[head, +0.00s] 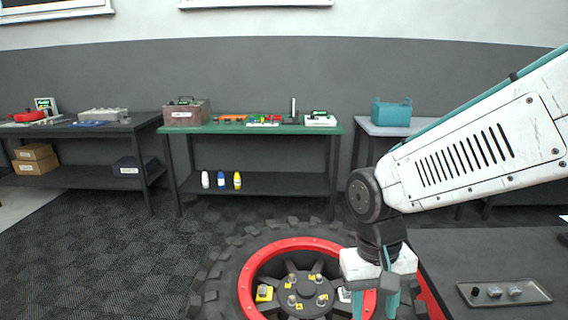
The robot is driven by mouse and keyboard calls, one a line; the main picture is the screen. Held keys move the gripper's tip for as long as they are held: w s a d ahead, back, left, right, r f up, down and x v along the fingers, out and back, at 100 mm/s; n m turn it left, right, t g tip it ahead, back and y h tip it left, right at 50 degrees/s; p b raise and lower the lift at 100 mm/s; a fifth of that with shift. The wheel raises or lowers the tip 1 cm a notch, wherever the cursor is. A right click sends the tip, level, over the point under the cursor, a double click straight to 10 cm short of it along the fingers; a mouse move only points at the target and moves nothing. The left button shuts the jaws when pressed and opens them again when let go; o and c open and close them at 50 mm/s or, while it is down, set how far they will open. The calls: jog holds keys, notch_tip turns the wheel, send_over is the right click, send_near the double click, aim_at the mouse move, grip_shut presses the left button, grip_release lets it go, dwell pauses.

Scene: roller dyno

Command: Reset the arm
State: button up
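My white arm comes in from the right and bends down to my gripper (375,308) at the lower middle right. Its two teal fingers point down with a gap between them, and I see nothing held in the gap. The fingertips reach the bottom of the picture. My gripper is in front of the right part of the large black tyre with a red rim (262,262). The wheel's dark hub (303,288) shows several studs and yellow marks. My gripper hides part of the rim.
A grey tray (535,291) with several small parts lies on a dark surface (450,245) at right. Behind stand a green-topped bench (225,129) with tools, a dark bench (85,130) at left and a teal bin (392,112). The carpet (100,250) at left is clear.

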jog(key=s+d+r+t, duration=0.3)
jog(key=s+d+r, duration=0.6)
jog(key=s+d, duration=0.1)
jog(key=shift+s+d+r+m+y, duration=0.2)
jog(key=shift+d+m+y, duration=0.1)
jog(key=shift+d, duration=0.35)
